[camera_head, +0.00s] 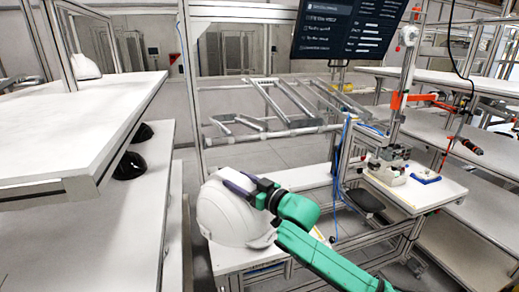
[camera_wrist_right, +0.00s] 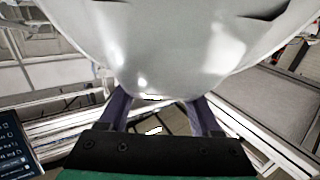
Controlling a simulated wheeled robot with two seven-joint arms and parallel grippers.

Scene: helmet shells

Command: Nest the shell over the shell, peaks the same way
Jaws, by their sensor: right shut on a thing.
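A white helmet shell (camera_head: 228,215) is held by my right gripper (camera_head: 238,183) over the near end of the white bench at the lower middle of the head view. In the right wrist view the same shell (camera_wrist_right: 165,45) fills the upper middle, between and beyond the two fingers. Whether it touches the bench or sits over another shell beneath is hidden. Another white shell (camera_head: 84,67) sits at the far end of the upper left table. My left gripper is not in view.
Two black rounded objects (camera_head: 129,166) (camera_head: 143,132) lie on the lower left shelf (camera_head: 95,225), partly under the upper tabletop (camera_head: 85,115). A fixture with small parts (camera_head: 388,170) and a blue item (camera_head: 425,178) stand on the right part of the bench. A metal rack stands behind.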

